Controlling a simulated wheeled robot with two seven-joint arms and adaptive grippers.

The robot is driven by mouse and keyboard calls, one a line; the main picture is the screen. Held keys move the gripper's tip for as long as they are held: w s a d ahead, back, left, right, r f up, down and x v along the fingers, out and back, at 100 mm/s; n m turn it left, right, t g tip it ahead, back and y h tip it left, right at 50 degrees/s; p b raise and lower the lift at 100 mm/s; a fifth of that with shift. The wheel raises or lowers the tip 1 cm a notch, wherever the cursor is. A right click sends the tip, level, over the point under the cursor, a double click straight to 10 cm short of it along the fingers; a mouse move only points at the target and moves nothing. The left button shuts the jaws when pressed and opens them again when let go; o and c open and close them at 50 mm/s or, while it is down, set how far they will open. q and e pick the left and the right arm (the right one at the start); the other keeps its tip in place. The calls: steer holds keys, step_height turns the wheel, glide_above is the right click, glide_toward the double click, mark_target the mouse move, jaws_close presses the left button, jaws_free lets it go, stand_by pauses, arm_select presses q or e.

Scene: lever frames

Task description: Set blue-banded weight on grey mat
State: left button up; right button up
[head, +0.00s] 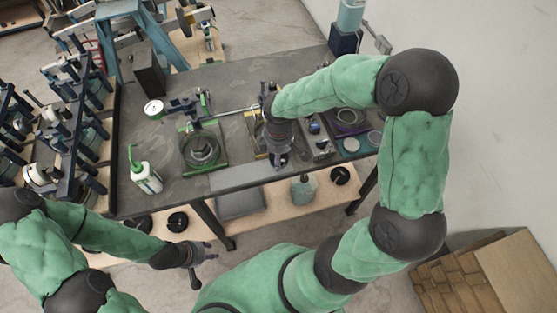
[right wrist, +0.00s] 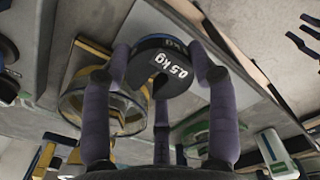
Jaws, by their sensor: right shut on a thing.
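In the head view this gripper (head: 279,158) is over the front part of the table, and the weight is hard to make out there. The grey mat (head: 238,178) is a lighter strip along the table's front edge, just left of the right gripper. My left gripper (head: 203,270) is open and empty, low in front of the table.
A green-framed ring fixture (head: 202,150) stands left of the right gripper. A purple-framed fixture (head: 348,119) stands to the right. A white-green bottle (head: 146,178), a can (head: 153,108) and a dark box (head: 150,70) are on the left. A lower shelf (head: 265,199) holds several things.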

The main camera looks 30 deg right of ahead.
steer(key=shift+w+d+f, duration=0.2)
steer(key=shift+w+f, duration=0.1)
steer(key=shift+f, duration=0.05)
steer(key=shift+w+f+b, duration=0.15)
steer(key=shift+f+b, duration=0.4)
steer(key=shift+f, duration=1.1)
steer(key=shift+f, duration=0.2)
steer(key=o, duration=1.7)
steer(key=shift+c, duration=0.2)
steer(key=shift+r, duration=0.2)
steer(key=shift+r, duration=0.3)
step_height(320, 180, up, 11)
steer(key=p, duration=0.2)
steer(key=shift+r+p, duration=0.2)
steer(key=shift+p, duration=0.2)
